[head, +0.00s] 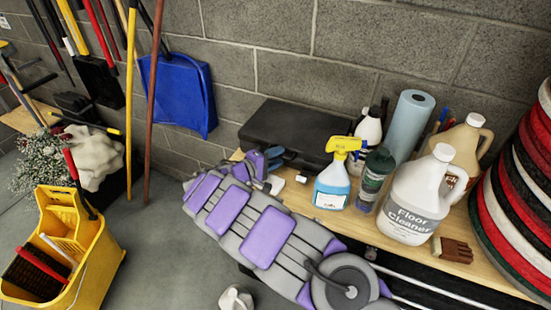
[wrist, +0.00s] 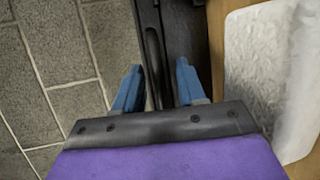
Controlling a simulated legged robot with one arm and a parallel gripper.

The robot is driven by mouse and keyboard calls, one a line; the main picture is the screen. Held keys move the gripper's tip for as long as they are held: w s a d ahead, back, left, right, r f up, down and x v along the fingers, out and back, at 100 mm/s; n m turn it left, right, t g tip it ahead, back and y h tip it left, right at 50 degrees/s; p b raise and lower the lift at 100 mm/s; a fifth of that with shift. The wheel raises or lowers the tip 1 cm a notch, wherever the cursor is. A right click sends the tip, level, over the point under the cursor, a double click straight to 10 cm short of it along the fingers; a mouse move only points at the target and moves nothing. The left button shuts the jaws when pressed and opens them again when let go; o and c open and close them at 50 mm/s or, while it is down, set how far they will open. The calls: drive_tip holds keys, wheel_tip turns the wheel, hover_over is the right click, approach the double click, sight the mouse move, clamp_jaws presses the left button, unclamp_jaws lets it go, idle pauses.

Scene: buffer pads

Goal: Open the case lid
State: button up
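The black case (head: 295,132) lies on the wooden table against the block wall in the head view, its lid down. My gripper (head: 273,167) is at the case's near left corner, at the end of my purple and grey arm. In the wrist view my gripper (wrist: 158,68) has its two blue fingers apart. A dark edge of the case (wrist: 152,45) runs between the fingers. Whether either finger touches it I cannot tell. Part of the case front is hidden behind the spray bottle in the head view.
A spray bottle (head: 333,178), a dark green bottle (head: 373,182), a floor cleaner jug (head: 413,200) and a blue paper roll (head: 409,125) crowd the table right of my gripper. A white cloth-like thing (wrist: 268,75) lies close by. A blue dustpan (head: 178,93) hangs left of the case.

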clamp_jaws()
idle(0.4)
drive_tip(key=shift+f, duration=0.1)
